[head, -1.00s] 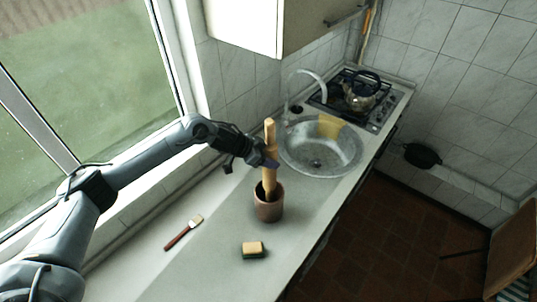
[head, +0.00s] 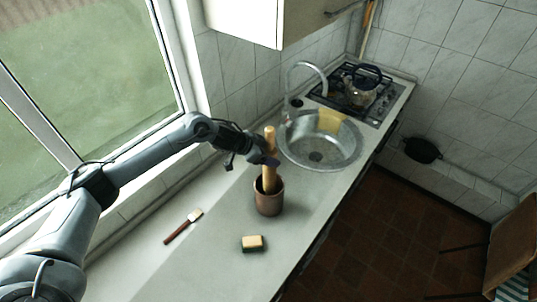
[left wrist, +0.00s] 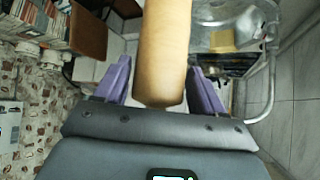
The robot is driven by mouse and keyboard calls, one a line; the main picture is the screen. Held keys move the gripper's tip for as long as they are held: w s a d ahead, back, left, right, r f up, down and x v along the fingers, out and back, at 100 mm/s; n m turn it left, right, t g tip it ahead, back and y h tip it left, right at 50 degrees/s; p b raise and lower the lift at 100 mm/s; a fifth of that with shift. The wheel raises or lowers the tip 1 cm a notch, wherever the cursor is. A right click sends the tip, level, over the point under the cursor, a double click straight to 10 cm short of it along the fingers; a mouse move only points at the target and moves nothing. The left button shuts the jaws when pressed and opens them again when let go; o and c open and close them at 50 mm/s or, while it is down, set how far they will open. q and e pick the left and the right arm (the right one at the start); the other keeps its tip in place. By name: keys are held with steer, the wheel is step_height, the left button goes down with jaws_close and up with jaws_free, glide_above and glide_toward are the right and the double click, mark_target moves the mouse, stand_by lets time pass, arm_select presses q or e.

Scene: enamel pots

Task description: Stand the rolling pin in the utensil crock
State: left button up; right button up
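The wooden rolling pin (head: 268,150) stands nearly upright, with its lower end inside the brown utensil crock (head: 269,203). The crock stands upright on the counter, and its wall hides the pin's bottom. My left gripper (head: 266,161) is at the upper part of the pin, above the crock's rim. In the left wrist view, the pin (left wrist: 163,50) lies between the two purple fingers of my left gripper (left wrist: 160,82). My right gripper is not in view.
A sponge (head: 252,243) and a brush with a dark red handle (head: 183,227) lie on the counter (head: 215,265) near the crock. The sink (head: 340,155) with its tap is behind it. A kettle (head: 360,90) stands on the hob. A window runs along the left.

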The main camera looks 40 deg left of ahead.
arm_select(q)
steer(key=shift+o, duration=1.3)
steer(key=shift+f, duration=0.15)
steer(key=shift+s, duration=0.1)
steer(key=b+v, duration=0.2)
steer(key=v, duration=0.9)
steer(key=shift+d, duration=0.1)
